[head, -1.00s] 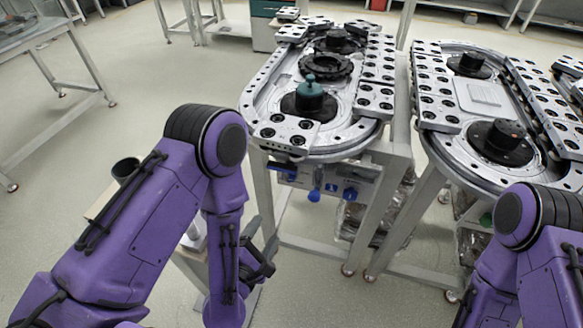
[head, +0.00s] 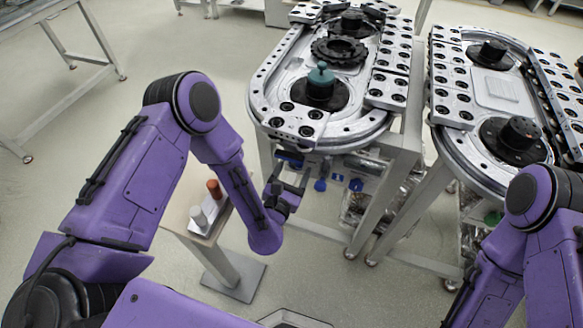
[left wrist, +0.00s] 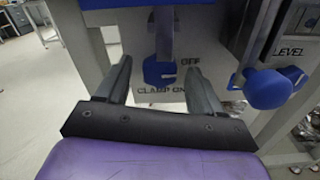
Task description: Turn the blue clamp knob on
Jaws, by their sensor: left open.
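The blue clamp knob (left wrist: 160,70) is in the middle of the left wrist view, below a grey vertical bar. The words OFF and CLAMP ON are printed beside and below it on a pale panel (left wrist: 150,96). My left gripper (left wrist: 161,78) is open, one finger on each side of the knob in the picture; I see no contact. In the head view my left gripper (head: 288,181) is at the front of the left ring track (head: 285,66), below its top. I cannot make out the clamp knob there. My right gripper is out of view; only its arm shows.
A second blue knob (left wrist: 272,88) stands out to the right, near the word LEVEL. A second ring track (head: 455,152) is at the right.

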